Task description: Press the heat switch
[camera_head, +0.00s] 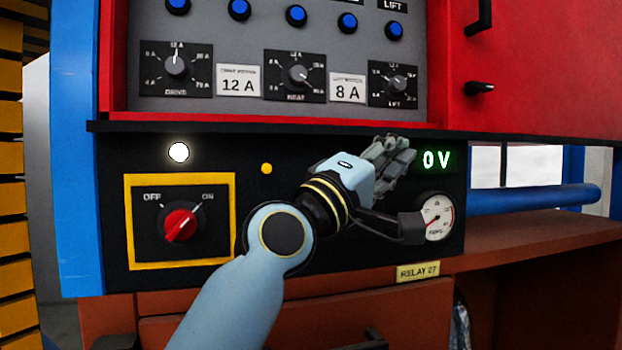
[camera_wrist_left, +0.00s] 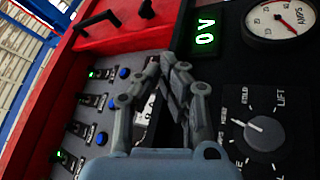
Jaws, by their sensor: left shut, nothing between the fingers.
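My left gripper (camera_head: 400,150) is shut and empty in front of the black lower panel, left of the green 0 V display. In the left wrist view its closed fingers (camera_wrist_left: 170,75) point up the picture toward the grey upper panel. That view shows a column of small switches (camera_wrist_left: 94,102) beside blue knobs (camera_wrist_left: 125,73), some with green lights. Their labels are too small to read, so I cannot tell which one is the heat switch. In the head view, a dial labelled HEAT (camera_head: 298,75) sits in the middle of the grey panel. My right gripper is not in view.
A red OFF/ON rotary switch (camera_head: 180,225) in a yellow frame is at the lower left. An amps gauge (camera_head: 438,217) sits below the 0 V display (camera_head: 436,160). A ledge (camera_head: 270,131) sticks out between the panels. Red doors with black handles (camera_head: 480,88) stand at right.

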